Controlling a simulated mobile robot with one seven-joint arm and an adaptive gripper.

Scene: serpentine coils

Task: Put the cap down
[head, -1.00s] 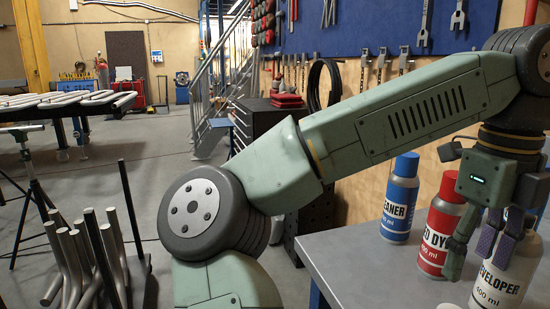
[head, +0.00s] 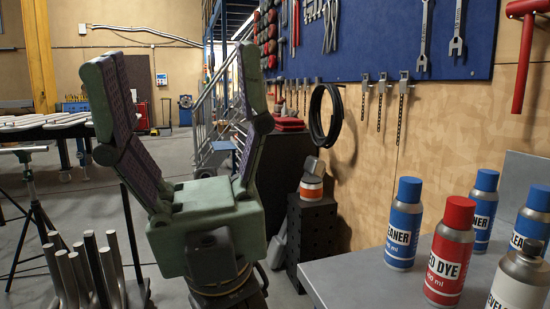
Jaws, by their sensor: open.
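My gripper (head: 175,60) stands upright in the left half of the head view. Its two padded fingers point up and are spread wide, with nothing between them. I cannot pick out a loose cap. The developer can (head: 515,285) at the lower right edge has a bare metal top with a nozzle showing and no cap on it. It stands on the grey table (head: 350,278), and the gripper is well to the left of it.
A red-capped red dye can (head: 451,255) and blue-capped cleaner cans (head: 404,225) stand close around the developer can. An orange-and-white container (head: 312,188) sits on a dark perforated cabinet (head: 312,235). Bent metal tubes (head: 90,275) stand at the lower left. The table's left part is clear.

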